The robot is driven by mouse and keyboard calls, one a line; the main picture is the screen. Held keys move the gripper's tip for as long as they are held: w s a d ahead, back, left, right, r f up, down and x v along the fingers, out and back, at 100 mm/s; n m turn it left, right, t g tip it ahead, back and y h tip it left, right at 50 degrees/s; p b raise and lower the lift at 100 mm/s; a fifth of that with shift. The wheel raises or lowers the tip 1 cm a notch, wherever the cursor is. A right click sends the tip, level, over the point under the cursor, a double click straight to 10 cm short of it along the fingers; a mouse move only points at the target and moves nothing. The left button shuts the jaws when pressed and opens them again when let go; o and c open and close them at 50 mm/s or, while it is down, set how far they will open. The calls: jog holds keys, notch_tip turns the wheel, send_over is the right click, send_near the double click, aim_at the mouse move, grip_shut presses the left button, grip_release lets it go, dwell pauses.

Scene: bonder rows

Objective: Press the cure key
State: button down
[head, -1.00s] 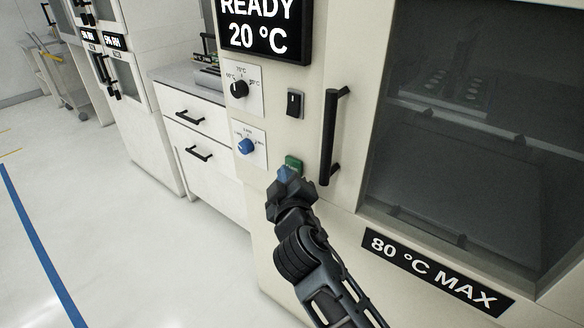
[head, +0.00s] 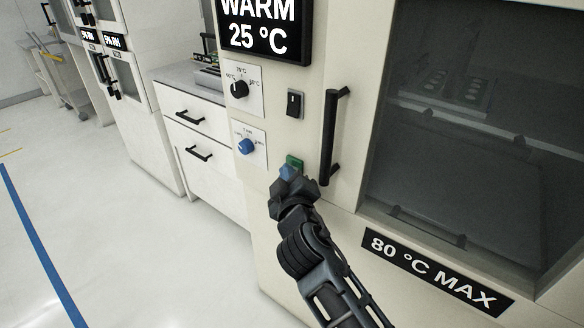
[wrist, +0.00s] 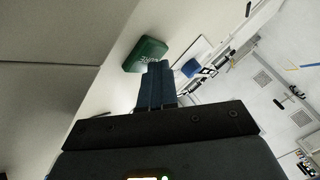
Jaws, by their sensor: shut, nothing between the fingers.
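The green cure key (head: 294,162) sits on the oven's front panel, below the blue knob and left of the door handle. In the wrist view the key (wrist: 146,54) shows with white lettering, partly hidden. My gripper (head: 287,173) is shut and empty, its blue fingertips at the key's lower edge in the head view. In the wrist view the shut fingers (wrist: 156,84) end just beside the key. I cannot tell whether they touch it. The oven display (head: 258,28) reads WARM 25 °C.
A black door handle (head: 331,137) stands out right of the key. Above are a blue knob (head: 246,146), a black knob (head: 239,89) and a black rocker switch (head: 295,103). The dark oven window (head: 470,150) is at the right. The floor (head: 120,250) at left is clear.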

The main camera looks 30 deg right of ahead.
dwell(0.3)
jog(key=shift+s+a+b, duration=0.35)
jog(key=shift+a, duration=0.35)
jog(key=shift+s+a+b, duration=0.3)
jog(key=shift+a, duration=0.5)
jog(key=shift+s+a+b, duration=0.25)
jog(key=shift+s+a, duration=0.1)
jog(key=shift+a, duration=0.4)
jog(key=shift+s+a+b, duration=0.3)
jog(key=shift+a, duration=0.5)
